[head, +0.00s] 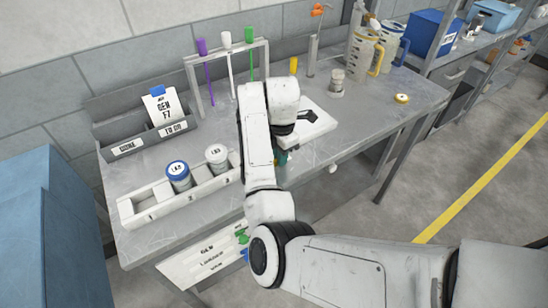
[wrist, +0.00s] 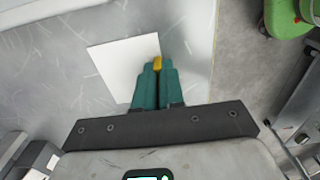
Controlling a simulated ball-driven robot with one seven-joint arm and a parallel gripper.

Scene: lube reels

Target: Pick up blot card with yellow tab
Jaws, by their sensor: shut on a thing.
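The blot card (wrist: 122,70) is a plain white square in the wrist view, with a yellow tab (wrist: 157,62) at its right edge. My gripper (wrist: 157,72) has teal fingers, shut on the yellow tab. The card extends up and left from the fingertips over the grey bench; I cannot tell whether it touches the bench. In the head view my arm hides most of the gripper (head: 283,157), with a little teal showing low beside the arm. I cannot make out the card clearly there.
A grey file box (head: 145,140) holds a blue-tabbed card (head: 159,108). A white rack (head: 140,209) holds blue-lidded (head: 178,176) and white-lidded (head: 217,157) jars. A stand (head: 190,75) with coloured-handled sticks is behind. Jugs (head: 360,52) stand at the back. The right bench front is mostly clear.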

